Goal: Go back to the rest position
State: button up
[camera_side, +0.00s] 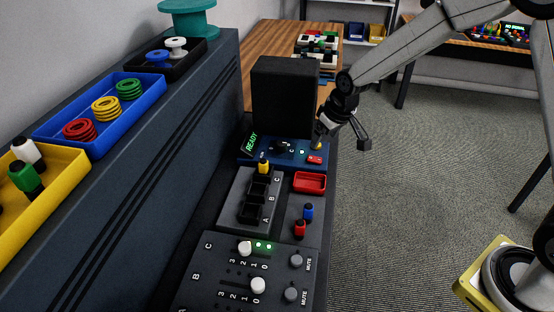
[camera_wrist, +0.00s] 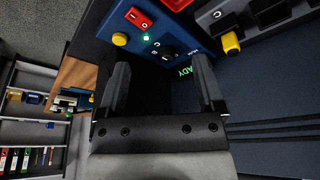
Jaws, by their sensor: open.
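The blue panel (camera_wrist: 190,48) shows a green READY display (camera_side: 251,141), a black knob (camera_wrist: 167,52), a lit green light, a red switch (camera_wrist: 139,18) and a yellow button (camera_wrist: 119,39). A yellow plug (camera_side: 263,166) stands at slot C of the grey socket block (camera_side: 236,212). A blue plug (camera_side: 308,212) and a red plug (camera_side: 299,229) stand on the plate to its right.
A tall black box (camera_side: 285,96) stands behind the panel. A red tray (camera_side: 310,182) and a slider console (camera_side: 205,290) are nearer the camera. A blue bin (camera_side: 55,134) and a yellow bin (camera_side: 70,199) lie on the left ledge.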

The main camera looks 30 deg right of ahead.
jog(key=s+d+m+g, duration=0.1)
jog(key=s, duration=1.9)
jog(key=shift+r, duration=0.25)
